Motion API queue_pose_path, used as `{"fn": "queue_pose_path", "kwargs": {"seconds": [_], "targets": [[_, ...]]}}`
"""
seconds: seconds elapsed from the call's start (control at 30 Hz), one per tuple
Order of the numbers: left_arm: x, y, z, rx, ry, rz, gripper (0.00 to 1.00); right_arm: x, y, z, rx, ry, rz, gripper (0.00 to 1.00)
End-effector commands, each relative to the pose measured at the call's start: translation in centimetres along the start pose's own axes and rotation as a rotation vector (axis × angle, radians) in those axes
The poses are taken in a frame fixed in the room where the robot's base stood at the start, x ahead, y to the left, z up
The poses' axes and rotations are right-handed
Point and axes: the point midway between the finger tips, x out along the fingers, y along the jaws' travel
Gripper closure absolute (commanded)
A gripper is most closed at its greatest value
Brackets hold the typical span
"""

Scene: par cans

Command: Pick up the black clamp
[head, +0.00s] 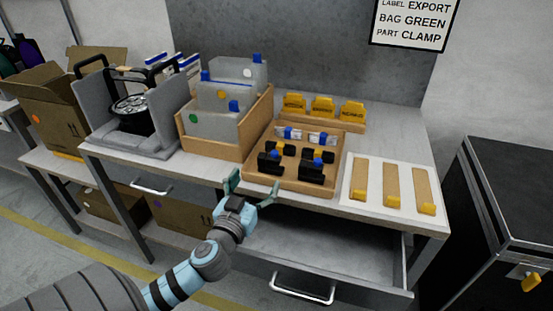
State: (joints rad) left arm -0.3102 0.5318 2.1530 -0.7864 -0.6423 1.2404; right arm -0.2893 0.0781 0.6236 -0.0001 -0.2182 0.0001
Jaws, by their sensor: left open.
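Several black clamps with blue knobs sit in a shallow wooden tray (258,177) near the front of the table. One black clamp (312,173) is at the tray's front right and another black clamp (268,164) at its front left. Small yellow pieces show among them. My left gripper (252,187) is open and empty at the table's front edge, just in front of the tray's left corner. It touches no clamp that I can see. My right gripper is not in view.
A wooden box (250,125) of grey bags stands left of the tray. Yellow tags (322,106) stand behind it; a white board (358,193) with wooden strips lies right. An open drawer (335,250) is below. A wall sign (414,22) reads EXPORT, GREEN, CLAMP.

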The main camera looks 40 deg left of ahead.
Motion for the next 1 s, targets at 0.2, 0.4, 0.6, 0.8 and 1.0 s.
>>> {"fn": "queue_pose_path", "kwargs": {"seconds": [0.2, 0.4, 0.6, 0.8, 1.0], "targets": [[5.3, -0.8, 0.1, 0.002, 0.001, -0.015, 0.2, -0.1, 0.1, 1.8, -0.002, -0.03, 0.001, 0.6], [7.9, -0.6, 0.9, 0.0, -0.001, -0.014, 0.2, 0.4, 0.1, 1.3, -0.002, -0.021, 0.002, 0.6], [11.4, -0.4, 1.6, 0.002, -0.001, -0.011, 0.2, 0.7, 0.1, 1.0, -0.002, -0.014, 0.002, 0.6], [11.8, -0.3, 1.6, 0.002, -0.001, -0.009, 0.2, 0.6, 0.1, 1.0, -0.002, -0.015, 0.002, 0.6], [11.7, -0.3, 1.6, 0.002, -0.001, -0.008, 0.47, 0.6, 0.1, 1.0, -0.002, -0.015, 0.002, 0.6]]}}
